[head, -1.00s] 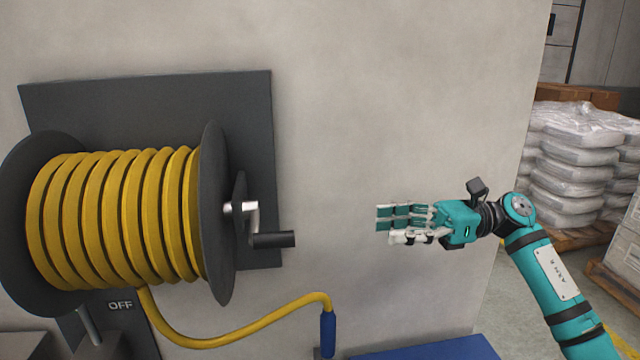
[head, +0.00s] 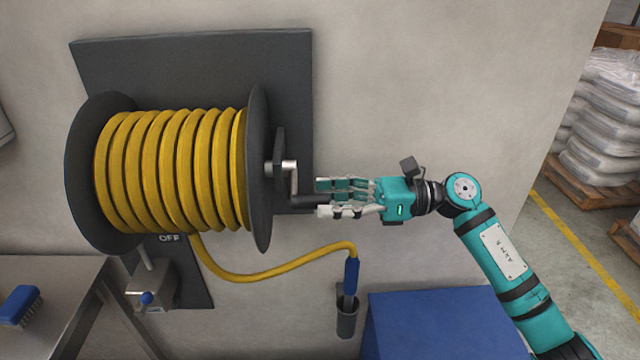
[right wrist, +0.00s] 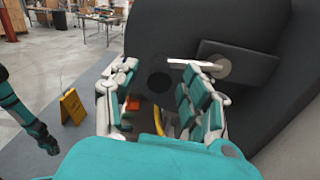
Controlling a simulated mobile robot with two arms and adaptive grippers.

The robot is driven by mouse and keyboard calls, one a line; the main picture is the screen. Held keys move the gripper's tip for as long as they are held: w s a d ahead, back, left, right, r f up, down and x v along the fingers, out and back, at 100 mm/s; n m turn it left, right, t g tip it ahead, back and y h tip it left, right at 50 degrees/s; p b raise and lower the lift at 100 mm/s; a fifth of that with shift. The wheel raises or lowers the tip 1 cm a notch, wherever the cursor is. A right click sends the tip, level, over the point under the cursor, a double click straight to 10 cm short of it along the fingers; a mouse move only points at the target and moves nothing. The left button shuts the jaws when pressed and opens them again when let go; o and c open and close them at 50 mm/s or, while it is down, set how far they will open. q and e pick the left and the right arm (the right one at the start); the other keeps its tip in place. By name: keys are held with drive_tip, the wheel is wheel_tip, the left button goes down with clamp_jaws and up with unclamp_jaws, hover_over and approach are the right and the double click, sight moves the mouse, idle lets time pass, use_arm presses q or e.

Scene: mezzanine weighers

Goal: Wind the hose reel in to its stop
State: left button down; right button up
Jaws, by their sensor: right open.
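The hose reel (head: 258,170) is mounted on a dark wall plate, with yellow hose (head: 170,170) wound in several turns on its drum. A silver crank (head: 291,175) on its right side carries a black handle (head: 310,201). My right gripper (head: 322,198) is open, its fingers around the handle's free end. In the right wrist view the handle's round end (right wrist: 160,82) shows between the spread fingers. The hose's free end runs down to a blue nozzle (head: 351,275) in a dark holder (head: 346,318). A teal arm end (right wrist: 47,143), seemingly my left gripper, shows small in the right wrist view.
A valve box (head: 150,285) with a blue knob sits below the reel, under an OFF label. A metal table (head: 60,275) with a blue brush (head: 20,305) is at lower left. A blue box top (head: 430,320) lies below my right arm. Wrapped sacks stand far right.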

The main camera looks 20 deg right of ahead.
drive_tip(key=shift+p+x, duration=0.3)
drive_tip(key=shift+x, duration=0.75)
clamp_jaws()
